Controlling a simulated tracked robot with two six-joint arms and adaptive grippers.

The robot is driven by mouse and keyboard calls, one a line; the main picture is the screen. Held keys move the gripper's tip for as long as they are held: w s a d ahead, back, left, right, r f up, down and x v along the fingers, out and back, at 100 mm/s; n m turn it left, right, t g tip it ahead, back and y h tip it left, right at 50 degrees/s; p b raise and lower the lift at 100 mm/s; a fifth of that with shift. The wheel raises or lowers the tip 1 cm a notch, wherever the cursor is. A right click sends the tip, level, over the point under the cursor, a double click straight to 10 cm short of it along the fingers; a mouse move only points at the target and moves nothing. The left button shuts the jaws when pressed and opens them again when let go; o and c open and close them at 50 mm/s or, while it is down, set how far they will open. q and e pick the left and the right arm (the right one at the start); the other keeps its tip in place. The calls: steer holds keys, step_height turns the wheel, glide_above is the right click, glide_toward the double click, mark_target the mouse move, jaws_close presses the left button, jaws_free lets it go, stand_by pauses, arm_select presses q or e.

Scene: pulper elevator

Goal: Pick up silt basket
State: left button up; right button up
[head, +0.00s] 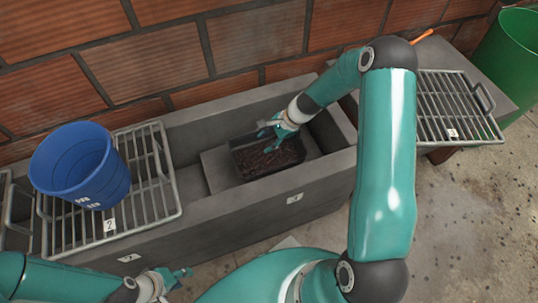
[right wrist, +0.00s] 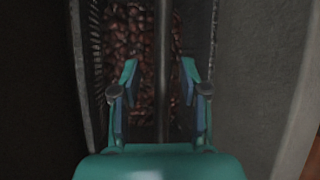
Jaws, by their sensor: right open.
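The silt basket (head: 243,165) is a dark, slatted box holding reddish-brown, bean-like pieces. It sits inside the grey concrete trough in the head view, and its slatted side wall (right wrist: 92,60) shows in the right wrist view. A dark bar (right wrist: 162,60), which looks like the basket's handle, crosses above the contents. My right gripper (head: 266,138) is over the basket; in the right wrist view its open fingers (right wrist: 159,75) are on either side of the bar, with gaps on both sides. My left gripper (head: 182,273) is at the bottom left, away from the basket, its jaw opening unclear.
The concrete trough wall (head: 290,205) stands close around the basket. A blue bucket (head: 78,165) rests on metal grate 2 (head: 150,185) at the left. Another grate (head: 450,105), an orange-handled tool (head: 437,35) and a green bin (head: 512,60) are at the right. A brick wall stands behind.

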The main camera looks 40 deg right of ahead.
steer(key=shift+c, duration=0.2)
jaws_close()
steer(key=shift+r, duration=0.1)
